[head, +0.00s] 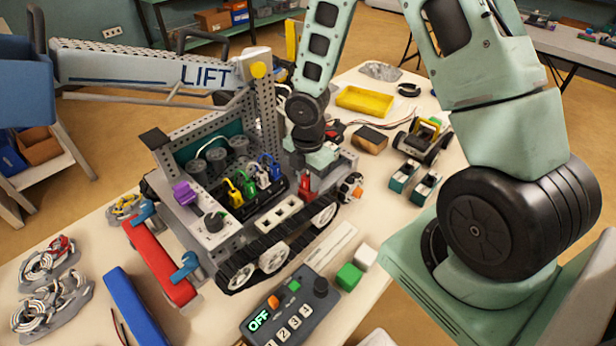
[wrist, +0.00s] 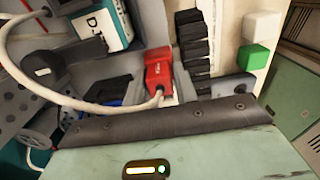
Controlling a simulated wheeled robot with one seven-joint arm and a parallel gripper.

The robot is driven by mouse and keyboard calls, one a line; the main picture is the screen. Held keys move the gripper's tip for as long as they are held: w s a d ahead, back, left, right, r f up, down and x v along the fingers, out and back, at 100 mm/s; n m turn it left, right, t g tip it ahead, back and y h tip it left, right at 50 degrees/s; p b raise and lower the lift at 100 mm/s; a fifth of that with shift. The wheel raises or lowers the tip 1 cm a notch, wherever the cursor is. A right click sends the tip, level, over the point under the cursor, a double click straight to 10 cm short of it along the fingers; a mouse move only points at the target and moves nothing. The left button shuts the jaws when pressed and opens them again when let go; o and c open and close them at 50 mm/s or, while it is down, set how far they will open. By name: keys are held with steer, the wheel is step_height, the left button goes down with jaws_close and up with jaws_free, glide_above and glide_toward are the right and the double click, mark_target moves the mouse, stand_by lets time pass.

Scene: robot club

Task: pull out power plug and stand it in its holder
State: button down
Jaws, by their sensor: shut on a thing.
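The red power plug (head: 306,187) is at the right side of the tracked robot, just under my gripper (head: 309,170). In the wrist view the plug (wrist: 158,70) is in front of the dark gripper bar, and a white cable curves from it up to the left. My gripper is shut on the plug. The fingertips are partly hidden, and I cannot tell whether the plug is still seated. A white slotted block (head: 281,213) lies on the robot's near deck beside the track; I cannot tell whether it is the holder.
The tracked robot's perforated frame (head: 188,130) and grey LIFT arm (head: 140,66) rise close to my arm. A control box (head: 290,310), a green cube (head: 349,276) and a white cube (head: 365,257) stand near the front. A yellow tray (head: 364,101) lies farther back.

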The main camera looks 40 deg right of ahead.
steer(key=shift+f, duration=0.2)
steer(key=c, duration=1)
jaws_free()
steer(key=shift+r, duration=0.1)
steer(key=shift+r+p, duration=3.45)
steer(key=shift+p, duration=0.05)
